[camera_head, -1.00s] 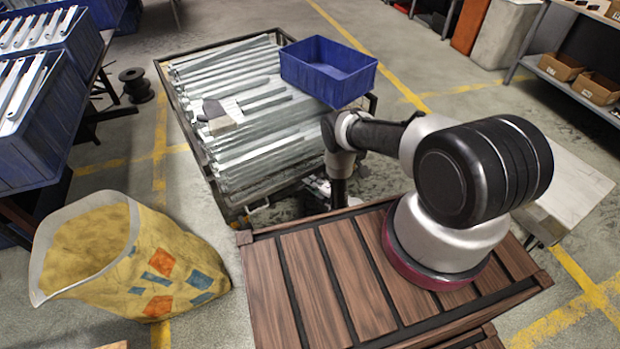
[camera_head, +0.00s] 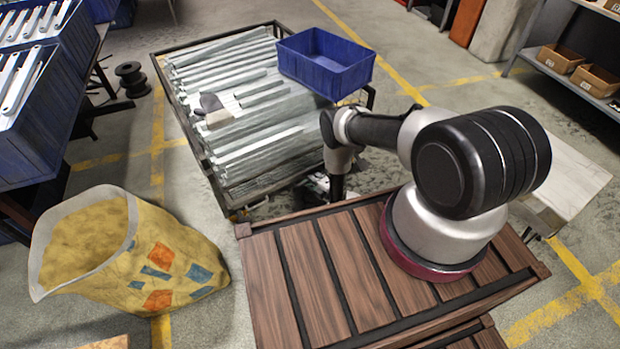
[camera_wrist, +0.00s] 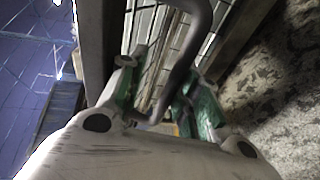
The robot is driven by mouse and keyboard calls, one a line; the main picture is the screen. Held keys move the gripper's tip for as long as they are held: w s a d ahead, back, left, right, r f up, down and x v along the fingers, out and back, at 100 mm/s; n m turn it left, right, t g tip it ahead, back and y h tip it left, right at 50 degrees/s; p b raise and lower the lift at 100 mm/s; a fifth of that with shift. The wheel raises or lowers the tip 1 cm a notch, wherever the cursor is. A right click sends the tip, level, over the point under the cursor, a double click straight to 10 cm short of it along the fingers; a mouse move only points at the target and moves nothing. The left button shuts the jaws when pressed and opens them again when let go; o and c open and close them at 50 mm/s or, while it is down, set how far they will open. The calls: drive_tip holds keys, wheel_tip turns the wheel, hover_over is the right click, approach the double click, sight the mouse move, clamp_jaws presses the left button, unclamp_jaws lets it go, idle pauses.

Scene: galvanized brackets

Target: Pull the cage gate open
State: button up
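The cage is a dark metal-framed cart (camera_head: 219,190) filled with long galvanized brackets (camera_head: 235,110). Its gate is hard to make out in the head view. In the wrist view, a curved grey bar (camera_wrist: 192,42), which looks like a handle, runs down between my fingers. My gripper (camera_wrist: 165,70) has green pads on its fingers, which stand apart on either side of the bar. A gap shows on the bar's left; I cannot tell whether the right finger touches it. In the head view, my gripper is low by the cage's near right corner, its fingers not clearly visible.
A blue bin (camera_head: 326,64) rests on the cage's far right. A wood-slatted surface (camera_head: 310,275) lies below my arm. A yellow patterned sack (camera_head: 165,270) stands at left, and blue bins (camera_head: 35,130) behind it. Floor between sack and cage is open.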

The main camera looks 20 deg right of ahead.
drive_tip(key=v, duration=1.2)
